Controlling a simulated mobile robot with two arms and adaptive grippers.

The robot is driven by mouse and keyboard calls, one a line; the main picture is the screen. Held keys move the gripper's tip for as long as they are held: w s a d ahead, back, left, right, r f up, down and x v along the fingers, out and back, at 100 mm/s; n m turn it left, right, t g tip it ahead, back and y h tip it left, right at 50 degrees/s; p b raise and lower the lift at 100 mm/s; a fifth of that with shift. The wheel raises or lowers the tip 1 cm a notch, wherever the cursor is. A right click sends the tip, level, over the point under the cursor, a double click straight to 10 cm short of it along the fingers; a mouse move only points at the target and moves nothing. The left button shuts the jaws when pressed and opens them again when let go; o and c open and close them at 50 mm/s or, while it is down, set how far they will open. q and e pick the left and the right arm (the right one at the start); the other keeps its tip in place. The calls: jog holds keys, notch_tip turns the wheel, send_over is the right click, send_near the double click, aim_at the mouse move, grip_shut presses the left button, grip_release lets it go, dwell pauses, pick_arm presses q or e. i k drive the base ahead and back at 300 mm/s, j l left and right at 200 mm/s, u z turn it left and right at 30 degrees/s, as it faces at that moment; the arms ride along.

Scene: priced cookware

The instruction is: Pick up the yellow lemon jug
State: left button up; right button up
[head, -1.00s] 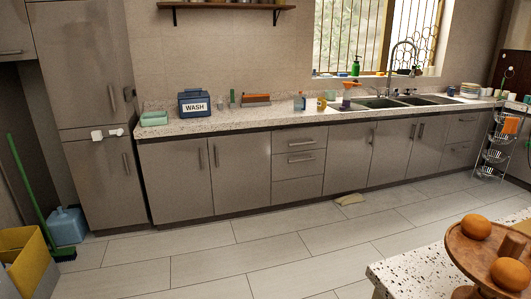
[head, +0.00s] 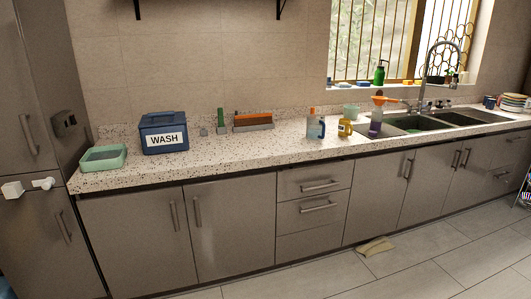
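A small yellow jug-like container (head: 346,127) with a pale label stands upright on the speckled counter (head: 240,148), just left of the sink. It is small in the head view, and I cannot make out a lemon on it. A clear and blue bottle with an orange top (head: 313,125) stands close on its left. A purple bottle with an orange top (head: 376,118) stands close on its right. Neither of my grippers is in view.
A blue WASH box (head: 163,134), a green tray (head: 103,158) and brushes (head: 253,121) stand on the counter's left part. The sink (head: 418,122) is at right. A beige cloth (head: 374,246) lies on the otherwise clear floor (head: 440,250) before the cabinets.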

aim_at(344, 124)
jog(key=i, duration=1.1)
jog(key=i+z, duration=0.1)
jog(key=i, duration=1.05)
jog(key=j, duration=0.1)
